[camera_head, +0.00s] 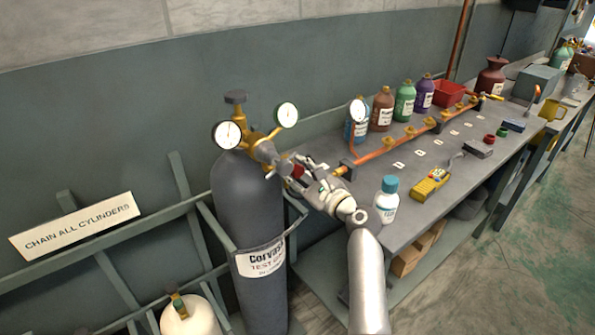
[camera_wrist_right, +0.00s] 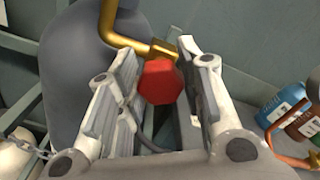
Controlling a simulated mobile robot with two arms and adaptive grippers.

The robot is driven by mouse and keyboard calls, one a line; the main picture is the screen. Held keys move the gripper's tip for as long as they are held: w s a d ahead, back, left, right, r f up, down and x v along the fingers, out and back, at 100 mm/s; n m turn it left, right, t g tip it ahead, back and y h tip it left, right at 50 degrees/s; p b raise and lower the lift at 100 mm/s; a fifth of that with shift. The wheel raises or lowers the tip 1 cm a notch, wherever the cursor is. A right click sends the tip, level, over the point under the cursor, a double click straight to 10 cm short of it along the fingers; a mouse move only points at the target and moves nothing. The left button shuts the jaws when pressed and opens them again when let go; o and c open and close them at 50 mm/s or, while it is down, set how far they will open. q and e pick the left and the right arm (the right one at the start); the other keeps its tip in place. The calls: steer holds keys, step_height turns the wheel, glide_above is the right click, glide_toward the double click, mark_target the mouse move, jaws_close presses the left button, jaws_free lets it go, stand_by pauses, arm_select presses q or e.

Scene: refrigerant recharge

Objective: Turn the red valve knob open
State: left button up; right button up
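The red valve knob (camera_wrist_right: 160,82) shows in the right wrist view as a faceted red knob at the end of a brass fitting (camera_wrist_right: 135,38). It sits between the two fingers of my right gripper (camera_wrist_right: 155,95), with a visible gap on at least the left side; contact on the right is unclear. In the head view the knob (camera_head: 298,171) is a small red patch, mostly hidden by my right gripper (camera_head: 300,172), beside the brass regulator (camera_head: 262,148) on top of the dark grey cylinder (camera_head: 248,215). My left gripper is not in view.
A workbench (camera_head: 408,222) at right holds a copper manifold (camera_head: 400,147), several bottles, a white bottle with a teal cap (camera_head: 387,200) and a yellow meter (camera_head: 431,185). A rack rail (camera_head: 150,222) and a white tank (camera_head: 190,318) stand at lower left. A grey wall is behind.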

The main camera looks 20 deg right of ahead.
steer(key=c, duration=0.5)
steer(key=shift+o, duration=0.2)
